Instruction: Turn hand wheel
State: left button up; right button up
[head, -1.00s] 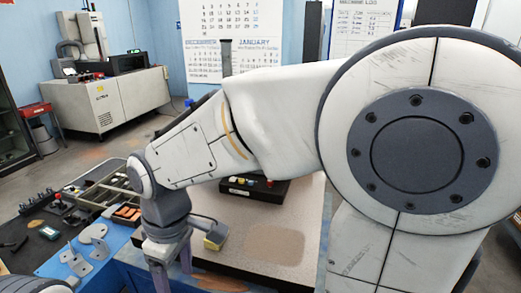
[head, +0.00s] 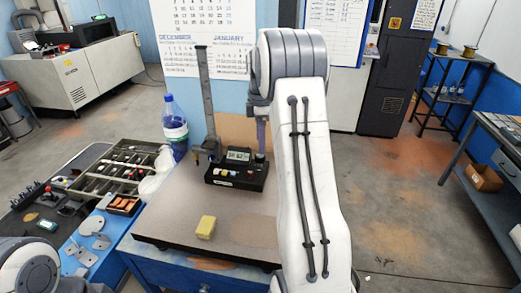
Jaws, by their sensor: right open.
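No hand wheel can be made out clearly. A height gauge with a tall dark column (head: 206,90) stands at the back of the stone plate (head: 175,215). Next to its foot is a black box with a small display (head: 238,168). My right gripper (head: 262,134) hangs at the back right of the plate, partly hidden behind my own wrist; it is open, and a finger shows just right of the display box. Whether it touches anything there cannot be told. My left arm shows only at the bottom left corner; its gripper is out of the picture.
A yellow block (head: 206,227) sits on the plate's front part. A blue-capped bottle (head: 175,127) and a parts tray (head: 118,172) stand left of it. Loose metal parts (head: 93,225) lie on the blue bench. The front right of the plate is clear.

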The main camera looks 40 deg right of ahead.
aim_at(260, 161)
jog(key=shift+f+p, duration=0.55)
jog(key=shift+f, duration=2.05)
grip_shut()
